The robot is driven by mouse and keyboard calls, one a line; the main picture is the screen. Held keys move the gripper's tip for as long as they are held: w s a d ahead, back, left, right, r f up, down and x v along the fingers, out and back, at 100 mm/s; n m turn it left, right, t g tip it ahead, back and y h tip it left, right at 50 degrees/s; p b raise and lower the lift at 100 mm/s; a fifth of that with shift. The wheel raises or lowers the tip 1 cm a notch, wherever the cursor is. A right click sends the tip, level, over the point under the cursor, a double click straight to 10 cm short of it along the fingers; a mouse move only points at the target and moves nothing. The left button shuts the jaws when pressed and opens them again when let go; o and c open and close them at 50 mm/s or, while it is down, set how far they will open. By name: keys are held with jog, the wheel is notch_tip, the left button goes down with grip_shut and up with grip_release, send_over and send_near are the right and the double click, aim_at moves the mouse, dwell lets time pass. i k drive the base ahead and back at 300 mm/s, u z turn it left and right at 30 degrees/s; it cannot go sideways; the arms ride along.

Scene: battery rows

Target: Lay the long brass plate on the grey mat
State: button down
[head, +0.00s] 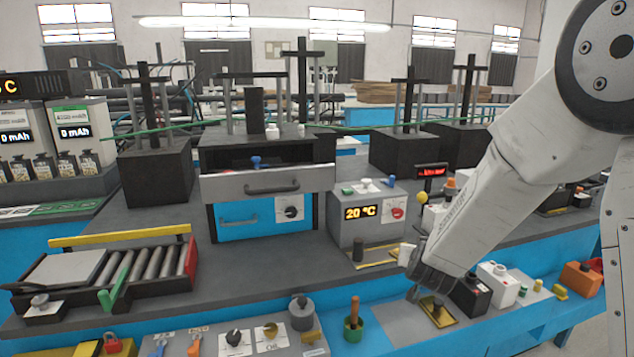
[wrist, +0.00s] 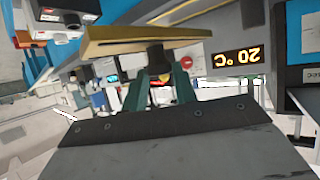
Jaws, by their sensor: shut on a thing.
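The long brass plate (head: 436,313) has a dark knob on it and shows below my gripper (head: 432,290) in the head view. In the wrist view my gripper (wrist: 158,76) has its green fingers shut on the dark knob, and the brass plate (wrist: 150,39) stretches across above the fingertips. A flat grey mat (head: 396,322) lies on the blue-edged bench. The plate is over the mat's right part. I cannot tell whether it touches the mat. My gripper and arm hide part of the plate and the mat's far side.
Black and white boxes (head: 497,284) stand close to the right of the plate. A green pot with a wooden handle (head: 354,322) stands left of the mat. The 20 °C unit (head: 366,214) and a brass-edged tray (head: 382,261) are behind. The mat's left part is bare.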

aim_at(433, 306)
jog(key=z, duration=0.25)
jog(key=i, duration=0.2)
jog(key=z, duration=3)
jog(key=k, duration=0.9)
jog(key=u, duration=1.55)
